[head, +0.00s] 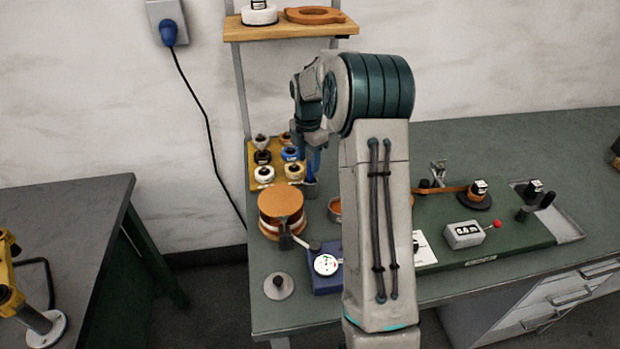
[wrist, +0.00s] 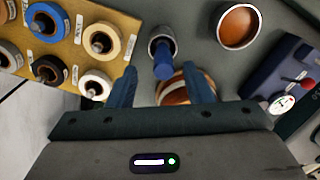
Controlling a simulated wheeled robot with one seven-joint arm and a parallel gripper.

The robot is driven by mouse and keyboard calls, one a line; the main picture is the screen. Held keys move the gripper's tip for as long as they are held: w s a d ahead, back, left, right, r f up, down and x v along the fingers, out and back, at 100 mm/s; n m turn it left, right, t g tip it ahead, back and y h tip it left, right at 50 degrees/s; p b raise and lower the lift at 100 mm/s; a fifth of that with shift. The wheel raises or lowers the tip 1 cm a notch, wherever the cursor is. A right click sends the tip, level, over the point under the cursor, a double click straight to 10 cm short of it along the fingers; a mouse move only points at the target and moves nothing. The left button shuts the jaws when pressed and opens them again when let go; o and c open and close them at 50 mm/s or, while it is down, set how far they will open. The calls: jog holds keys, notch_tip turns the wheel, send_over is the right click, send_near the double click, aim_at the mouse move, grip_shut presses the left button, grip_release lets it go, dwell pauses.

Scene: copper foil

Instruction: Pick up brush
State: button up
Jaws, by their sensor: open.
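What looks like the brush is a blue handle (wrist: 163,66) standing in a small metal cup (wrist: 160,36) in the wrist view. Its bristles are hidden inside the cup. My gripper (wrist: 161,72) is open, with one blue finger on each side of the handle. I cannot tell how far above or around the handle the fingertips are. In the head view my gripper (head: 312,166) is over the back left of the bench, beside the rack of spools. The brush cannot be told apart from the blue fingers there.
A wooden rack (wrist: 128,22) of several tape spools stands left of the cup. A copper-coloured roll (head: 281,203) stands close by in front. A copper-coloured bowl (wrist: 239,25) is to the right, and a blue box with a dial (head: 326,266) sits nearer the front.

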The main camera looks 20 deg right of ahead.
jog(key=f, duration=0.2)
jog(key=f+p, duration=0.1)
jog(key=f, duration=0.1)
jog(key=shift+s+d+f, duration=0.1)
jog(key=shift+s+d, duration=0.1)
grip_shut()
notch_tip(320, 180, up, 10)
jog(key=shift+r+b, duration=0.1)
jog(key=shift+b, duration=0.7)
